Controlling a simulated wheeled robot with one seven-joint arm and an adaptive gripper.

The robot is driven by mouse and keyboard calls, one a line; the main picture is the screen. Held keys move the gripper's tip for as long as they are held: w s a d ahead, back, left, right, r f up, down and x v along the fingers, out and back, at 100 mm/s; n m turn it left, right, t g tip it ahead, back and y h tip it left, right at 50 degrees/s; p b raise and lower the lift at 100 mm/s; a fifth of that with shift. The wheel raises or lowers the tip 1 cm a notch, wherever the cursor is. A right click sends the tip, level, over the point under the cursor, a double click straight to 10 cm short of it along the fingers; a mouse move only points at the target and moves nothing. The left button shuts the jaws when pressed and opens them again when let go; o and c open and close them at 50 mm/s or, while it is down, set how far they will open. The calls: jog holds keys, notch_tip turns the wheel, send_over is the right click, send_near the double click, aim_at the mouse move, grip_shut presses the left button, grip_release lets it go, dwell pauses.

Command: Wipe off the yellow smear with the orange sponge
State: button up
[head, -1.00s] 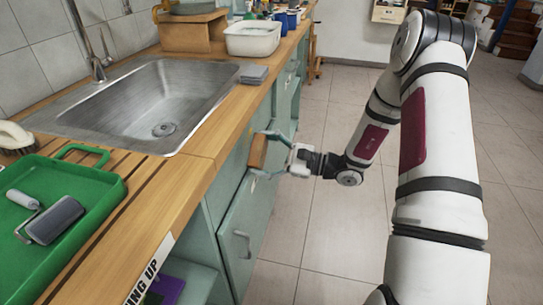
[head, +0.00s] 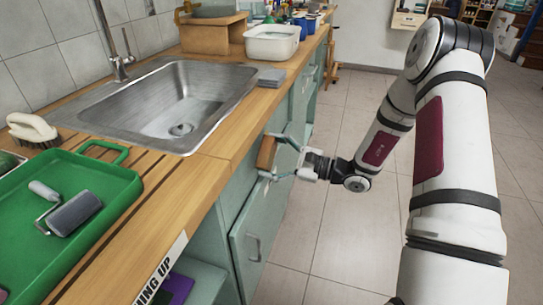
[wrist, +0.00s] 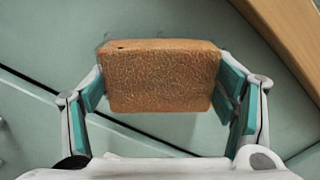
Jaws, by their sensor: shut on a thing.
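The orange sponge (wrist: 160,78) is held between the two fingers of my gripper (wrist: 162,88) in the wrist view. In the head view the orange-brown sponge (head: 266,153) is upright in my gripper (head: 272,157), close to the pale green cabinet front below the counter edge. From these views I cannot tell whether the sponge touches the cabinet front. No yellow smear is visible in either view; the surface behind the sponge is hidden.
The wooden counter (head: 225,143) runs along the left with a steel sink (head: 165,105). A green tray (head: 125,185) with a roller (head: 72,212), a scrub brush (head: 32,128) and a white basin (head: 272,42) are on it. The tiled floor (head: 345,235) at right is clear.

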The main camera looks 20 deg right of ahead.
aim_at(269, 129)
jog(key=shift+x, duration=0.95)
jog(key=shift+w+d+b, duration=0.55)
jog(key=shift+w+d, duration=0.4)
jog(key=shift+w, duration=0.3)
jog(key=shift+w+d+b, duration=0.5)
jog(key=shift+w+d, duration=0.45)
jog(key=shift+w, duration=0.35)
jog(key=shift+w+d+b, duration=0.55)
jog(key=shift+w+d, duration=0.4)
jog(key=shift+w, duration=0.35)
jog(key=shift+w+d+b, duration=0.5)
jog(key=shift+w+d, duration=0.45)
jog(key=shift+w, duration=0.35)
jog(key=shift+w+d+b, duration=0.35)
jog(key=shift+w+d, duration=0.05)
jog(key=shift+w, duration=0.2)
jog(key=shift+w+d+b, duration=0.3)
jog(key=shift+w+d, duration=0.1)
jog(key=shift+w, duration=0.25)
jog(key=shift+d, duration=0.15)
jog(key=shift+s+a+p, duration=0.65)
jog(key=shift+s+a, duration=0.5)
jog(key=shift+s, duration=0.1)
